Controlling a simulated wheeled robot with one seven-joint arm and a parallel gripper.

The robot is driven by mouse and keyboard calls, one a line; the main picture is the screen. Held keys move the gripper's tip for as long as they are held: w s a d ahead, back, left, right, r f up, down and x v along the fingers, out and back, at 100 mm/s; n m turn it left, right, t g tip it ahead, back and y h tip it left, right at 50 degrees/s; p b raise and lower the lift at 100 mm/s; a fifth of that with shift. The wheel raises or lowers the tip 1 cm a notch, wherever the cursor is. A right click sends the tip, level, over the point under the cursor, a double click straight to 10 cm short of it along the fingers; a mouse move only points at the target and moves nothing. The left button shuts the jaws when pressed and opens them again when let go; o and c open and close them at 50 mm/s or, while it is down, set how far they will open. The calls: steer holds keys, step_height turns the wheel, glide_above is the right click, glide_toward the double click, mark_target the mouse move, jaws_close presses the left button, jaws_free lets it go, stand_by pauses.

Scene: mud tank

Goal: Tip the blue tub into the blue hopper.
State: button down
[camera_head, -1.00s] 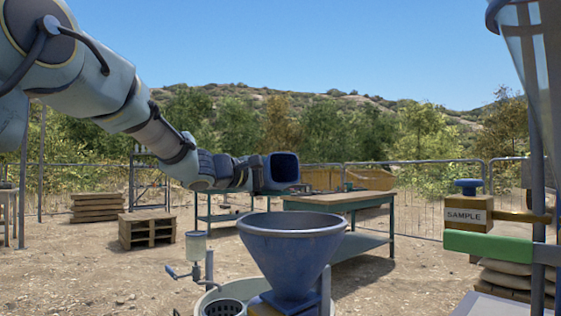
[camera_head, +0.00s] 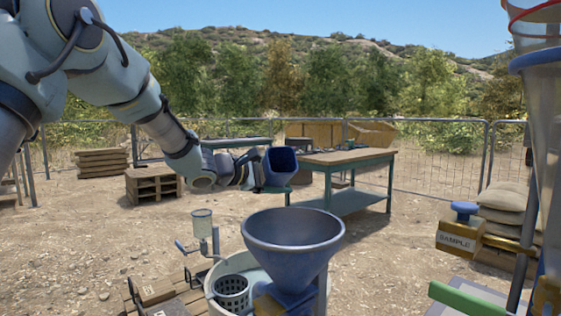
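The blue tub (camera_head: 281,164) is at the end of my arm, above and slightly left of the hopper. It is tilted, with its open mouth toward the camera, and I cannot see what is in it. My gripper (camera_head: 255,172) is at the tub's left side and seems to hold it, but its fingers are hard to make out. The blue hopper (camera_head: 293,244) is a wide funnel standing over a pale round tank (camera_head: 225,268). The tub and the hopper are apart, and the visible inside of the hopper looks empty.
A dark basket (camera_head: 232,293) and a small cup on a crank stand (camera_head: 201,224) are left of the hopper. A workbench (camera_head: 345,157) is behind. Pallets (camera_head: 152,184) lie at left.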

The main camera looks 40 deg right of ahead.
mark_target(287, 170)
steer(key=shift+r+n+p, duration=0.3)
steer(key=shift+p, duration=0.8)
steer(key=p, duration=0.3)
steer(key=shift+w+f+n+y+p, duration=0.1)
steer(key=shift+n+y+p, duration=0.2)
steer(key=shift+n+y, duration=0.1)
steer(key=n+p, duration=0.1)
steer(key=p, duration=0.3)
steer(key=g+p, duration=0.1)
steer(key=p, duration=0.4)
steer(key=shift+w+f+n+y, duration=0.1)
steer(key=shift+f+n+y, duration=0.1)
steer(key=shift+n+y, duration=0.15)
steer(key=s+r+n+g+y+p, duration=0.1)
steer(key=n+p, duration=0.1)
steer(key=p, duration=0.3)
steer(key=shift+a+r, duration=0.1)
steer(key=shift+a, duration=0.1)
steer(key=shift+s+a+r+n+g+p, duration=0.15)
steer(key=shift+s+n+g+p, duration=0.15)
steer(key=shift+n+g+p, duration=0.15)
steer(key=shift+s, duration=0.15)
steer(key=shift+s+a+r+n+g+y, duration=0.35)
steer(key=shift+s+r+n+g, duration=0.25)
steer(key=shift+n, duration=0.4)
steer(key=shift+f, duration=0.1)
